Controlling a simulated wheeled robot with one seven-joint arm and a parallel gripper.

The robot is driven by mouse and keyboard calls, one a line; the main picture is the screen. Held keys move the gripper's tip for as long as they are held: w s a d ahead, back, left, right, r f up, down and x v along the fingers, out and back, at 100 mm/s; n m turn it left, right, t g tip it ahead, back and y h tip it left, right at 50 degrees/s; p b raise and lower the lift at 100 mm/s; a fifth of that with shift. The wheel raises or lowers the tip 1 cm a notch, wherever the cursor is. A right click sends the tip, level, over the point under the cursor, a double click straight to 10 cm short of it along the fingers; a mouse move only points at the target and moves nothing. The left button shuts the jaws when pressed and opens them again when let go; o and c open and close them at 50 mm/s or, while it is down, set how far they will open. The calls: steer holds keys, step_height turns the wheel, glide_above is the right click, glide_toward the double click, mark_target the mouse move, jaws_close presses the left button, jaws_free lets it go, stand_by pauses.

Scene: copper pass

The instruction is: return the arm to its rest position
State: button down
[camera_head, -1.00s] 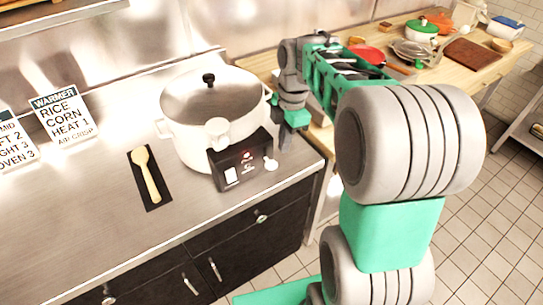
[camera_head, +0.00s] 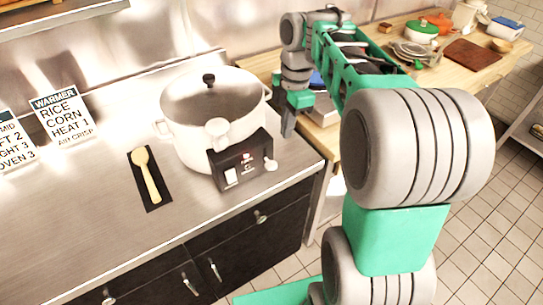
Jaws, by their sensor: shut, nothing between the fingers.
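My gripper (camera_head: 288,122) points down just to the right of the white warmer pot, over the right end of the steel counter. It is shut, with nothing seen between its fingers. My arm (camera_head: 340,60) reaches forward from the lower right, bent at its big grey joints, and covers part of the wooden table behind.
The white pot (camera_head: 190,125) with a glass lid and a black control box (camera_head: 243,160) stands beside my gripper. A wooden spoon (camera_head: 147,178) lies on a black mat. Signs (camera_head: 62,115) lean at the left. The wooden table (camera_head: 490,62) holds a green pot (camera_head: 421,33) and a board (camera_head: 472,54).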

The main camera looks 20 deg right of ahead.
steer(key=s+d+f+m+t, duration=0.1)
steer(key=s+f+m, duration=0.35)
steer(key=m, duration=0.65)
steer(key=s+f+m, duration=0.3)
steer(key=f+m, duration=0.3)
steer(key=m, duration=0.4)
steer(key=s+a+t+h, duration=0.1)
steer(key=s+a, duration=0.1)
steer(key=s, duration=0.5)
steer(key=r, duration=0.1)
steer(key=a+r+t, duration=0.1)
steer(key=r, duration=0.1)
steer(key=a+r+t, duration=0.1)
steer(key=r, duration=0.1)
steer(key=shift+w+r+n, duration=0.15)
steer(key=shift+n, duration=0.25)
